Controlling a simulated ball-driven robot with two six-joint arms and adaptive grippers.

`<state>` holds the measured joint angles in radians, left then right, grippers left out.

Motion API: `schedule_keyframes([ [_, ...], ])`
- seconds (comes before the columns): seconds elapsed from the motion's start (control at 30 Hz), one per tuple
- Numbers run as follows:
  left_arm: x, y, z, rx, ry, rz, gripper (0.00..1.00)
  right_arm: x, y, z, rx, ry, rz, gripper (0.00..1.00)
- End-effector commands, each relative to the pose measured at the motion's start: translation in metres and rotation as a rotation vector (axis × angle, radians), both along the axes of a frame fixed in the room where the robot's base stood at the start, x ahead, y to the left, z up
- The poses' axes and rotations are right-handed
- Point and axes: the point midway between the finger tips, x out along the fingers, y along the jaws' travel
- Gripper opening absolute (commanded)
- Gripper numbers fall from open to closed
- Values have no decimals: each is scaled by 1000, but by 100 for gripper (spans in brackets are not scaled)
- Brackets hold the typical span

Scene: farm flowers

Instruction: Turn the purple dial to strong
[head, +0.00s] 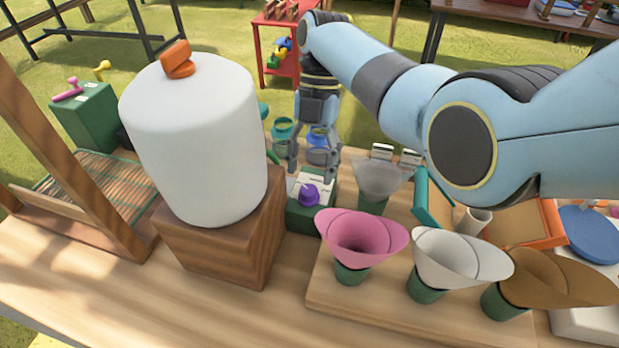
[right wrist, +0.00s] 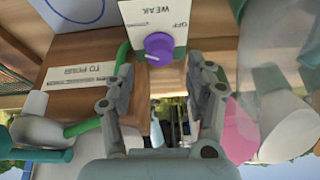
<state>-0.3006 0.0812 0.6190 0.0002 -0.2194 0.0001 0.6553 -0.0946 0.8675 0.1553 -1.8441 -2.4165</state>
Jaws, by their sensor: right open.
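The purple dial (head: 309,194) sits on a green box (head: 300,215) with a pale label plate, right of the wooden block. My right gripper (head: 312,168) is open and points down just behind and above the dial in the head view. In the right wrist view its fingers (right wrist: 160,72) are spread, with the dial ahead between and beyond the tips. My left gripper is out of view.
A large white cylinder (head: 195,145) with an orange knob stands on a wooden block (head: 225,240) left of the dial. Pink (head: 362,232), white (head: 455,262) and brown (head: 555,280) funnels stand in front and right. A grey translucent funnel (head: 377,178) is close right.

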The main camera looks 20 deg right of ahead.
Motion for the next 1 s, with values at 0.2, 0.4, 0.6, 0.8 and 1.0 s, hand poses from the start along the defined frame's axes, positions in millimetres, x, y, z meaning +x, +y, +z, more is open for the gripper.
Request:
schedule_keyframes([
  [0.2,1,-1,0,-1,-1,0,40,18,-9,46,1,-4,1,55],
  [0.4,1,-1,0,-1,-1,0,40,26,-15,70,0,-2,1,55],
  [0.6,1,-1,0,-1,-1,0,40,27,-16,76,0,0,1,55],
  [0.8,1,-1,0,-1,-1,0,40,27,-16,75,1,-1,1,55],
  [1.0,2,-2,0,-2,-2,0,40,27,-16,75,1,-1,1,55],
])
